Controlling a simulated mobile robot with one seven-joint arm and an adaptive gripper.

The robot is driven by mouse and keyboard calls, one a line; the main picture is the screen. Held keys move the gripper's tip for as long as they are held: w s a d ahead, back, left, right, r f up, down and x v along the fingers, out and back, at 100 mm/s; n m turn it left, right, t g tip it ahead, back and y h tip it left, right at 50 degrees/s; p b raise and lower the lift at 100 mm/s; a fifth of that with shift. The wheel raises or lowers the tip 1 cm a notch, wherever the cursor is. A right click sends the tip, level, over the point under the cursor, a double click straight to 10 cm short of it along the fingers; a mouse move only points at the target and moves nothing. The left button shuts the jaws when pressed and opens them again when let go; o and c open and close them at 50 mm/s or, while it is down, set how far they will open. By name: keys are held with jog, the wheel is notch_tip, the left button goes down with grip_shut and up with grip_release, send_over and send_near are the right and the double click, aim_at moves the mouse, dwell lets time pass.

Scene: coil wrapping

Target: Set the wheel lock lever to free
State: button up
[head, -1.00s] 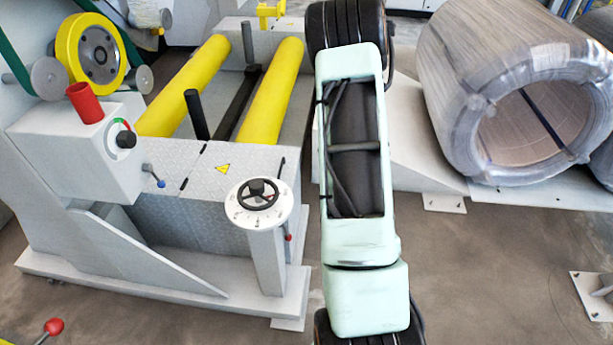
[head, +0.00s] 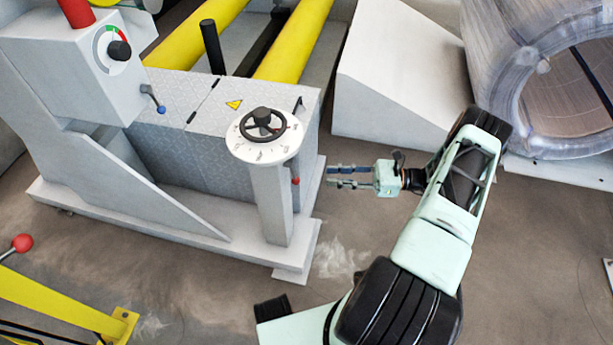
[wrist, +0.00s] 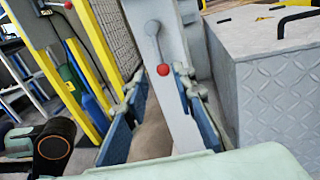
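The wheel lock lever (wrist: 153,42) is a short grey lever with a red ball knob (wrist: 163,69), hanging down on the side of the light grey handwheel column (wrist: 176,112) in the wrist view. In the head view only its red knob (head: 296,181) shows clearly, at the column's right side. The black handwheel (head: 264,125) sits on a round white dial on top of the column. My gripper (head: 330,177) is open and empty, right of the knob and pointing at it. In the wrist view its blue-padded fingers (wrist: 160,92) are spread with the knob between them in the picture, apart from it.
A small blue-knobbed lever (head: 154,99) and a red-green dial (head: 117,50) are on the machine at left. A large wrapped coil (head: 545,85) lies at upper right. A yellow frame (head: 60,297) stands at lower left.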

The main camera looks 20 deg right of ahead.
aim_at(293, 172)
jog(key=x, duration=1)
jog(key=shift+b, duration=0.4)
jog(key=shift+s, duration=0.1)
grip_shut()
